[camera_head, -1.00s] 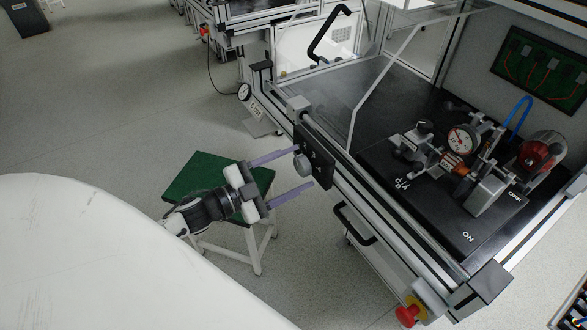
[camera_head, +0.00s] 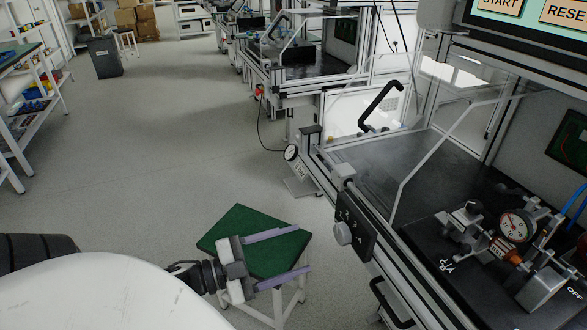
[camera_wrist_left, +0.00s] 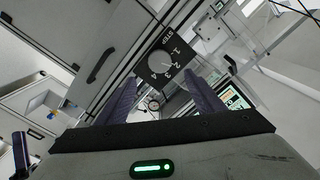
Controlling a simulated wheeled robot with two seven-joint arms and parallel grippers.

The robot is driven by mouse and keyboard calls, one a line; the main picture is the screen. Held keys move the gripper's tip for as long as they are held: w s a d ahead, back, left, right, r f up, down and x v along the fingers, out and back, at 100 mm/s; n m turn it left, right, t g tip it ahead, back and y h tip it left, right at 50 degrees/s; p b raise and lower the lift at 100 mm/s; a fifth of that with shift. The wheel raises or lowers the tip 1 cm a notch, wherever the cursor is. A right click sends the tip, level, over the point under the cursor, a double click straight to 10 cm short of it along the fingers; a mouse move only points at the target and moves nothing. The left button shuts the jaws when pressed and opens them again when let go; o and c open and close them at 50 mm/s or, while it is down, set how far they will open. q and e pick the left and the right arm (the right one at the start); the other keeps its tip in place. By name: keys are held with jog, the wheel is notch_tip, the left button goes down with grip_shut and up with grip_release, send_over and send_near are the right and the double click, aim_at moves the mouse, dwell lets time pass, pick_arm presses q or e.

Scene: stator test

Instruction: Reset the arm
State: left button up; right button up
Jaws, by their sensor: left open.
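My left gripper (camera_head: 303,249) is open and empty, its two purple-grey fingers apart over the green-topped stool in the head view. It is clear of the black panel (camera_head: 356,222) with the round grey knob (camera_head: 343,234) on the front rail of the workstation, with a gap to the right of the fingertips. The left wrist view shows the gripper (camera_wrist_left: 164,88) with a finger at each side, and beyond it the knob (camera_wrist_left: 160,62) on its panel marked STEP with numbers. My right gripper is not in view.
The green-topped stool (camera_head: 235,235) stands below the left gripper. The workstation holds a dial gauge (camera_head: 516,226) and fixture on a black plate (camera_head: 460,260). A screen (camera_head: 520,10) with START and RESET buttons is at top right. Open floor (camera_head: 150,150) lies to the left.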

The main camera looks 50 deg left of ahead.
pick_arm(q)
jog(key=shift+f, duration=0.1)
jog(key=s+d+f+n+g+y, duration=0.1)
jog(key=d+f+n+g+y, duration=0.1)
jog(key=d+f+n+y, duration=0.3)
jog(key=s+d+f+n+g, duration=0.1)
jog(key=s+f+n, duration=0.1)
jog(key=f, duration=0.5)
jog(key=s+d+f+n+g, duration=0.1)
jog(key=s+d+f+g, duration=0.1)
jog(key=d, duration=0.3)
jog(key=s+d+f+n+g, duration=0.2)
jog(key=s+d+f+g, duration=0.1)
jog(key=s+d+f, duration=0.2)
jog(key=shift+d+f+n, duration=0.25)
jog(key=shift+d+n, duration=0.05)
jog(key=shift+d, duration=0.5)
dwell(1.6)
